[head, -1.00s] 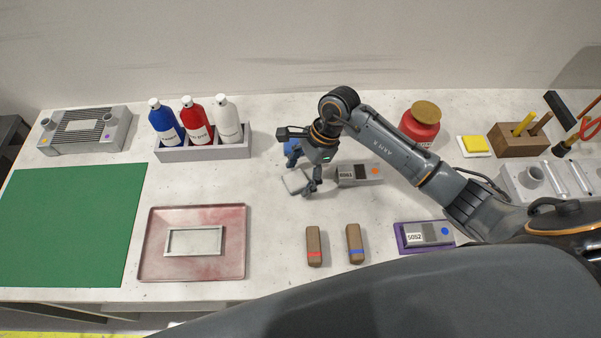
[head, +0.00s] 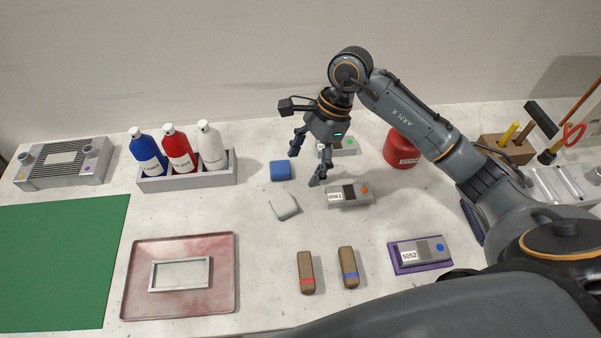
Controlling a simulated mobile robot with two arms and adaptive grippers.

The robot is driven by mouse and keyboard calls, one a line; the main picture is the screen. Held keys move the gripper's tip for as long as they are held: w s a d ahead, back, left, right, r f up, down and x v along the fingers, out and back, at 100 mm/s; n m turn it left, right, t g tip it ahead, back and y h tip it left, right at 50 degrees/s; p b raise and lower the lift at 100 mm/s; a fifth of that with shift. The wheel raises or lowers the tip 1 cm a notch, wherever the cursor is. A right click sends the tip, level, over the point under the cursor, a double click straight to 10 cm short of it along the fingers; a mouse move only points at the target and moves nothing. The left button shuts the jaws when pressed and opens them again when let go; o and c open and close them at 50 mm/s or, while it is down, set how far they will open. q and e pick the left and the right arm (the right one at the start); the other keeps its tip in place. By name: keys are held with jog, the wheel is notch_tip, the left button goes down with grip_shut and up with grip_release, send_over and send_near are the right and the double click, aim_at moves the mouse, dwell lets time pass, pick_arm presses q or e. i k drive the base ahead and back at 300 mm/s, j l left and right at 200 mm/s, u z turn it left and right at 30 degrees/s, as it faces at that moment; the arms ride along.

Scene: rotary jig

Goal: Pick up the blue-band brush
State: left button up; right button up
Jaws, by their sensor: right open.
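The blue-band brush (head: 348,267) is a brown block with a blue stripe near its front end. It lies on the table at the front, right of the red-band brush (head: 306,272), with a small gap between them. My right gripper (head: 308,167) is open and empty, fingers pointing down, above the table behind both brushes. It is well apart from the blue-band brush, and nothing hides that brush. My left gripper is not in view.
A white piece (head: 285,206), a blue block (head: 281,170) and a grey device (head: 349,195) lie near my right gripper. A second device sits on a purple tray (head: 397,263) right of the brushes. A reddish tray (head: 138,277) is to the left.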

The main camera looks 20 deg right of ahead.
aim_at(351, 276)
jog(key=k, duration=1.5)
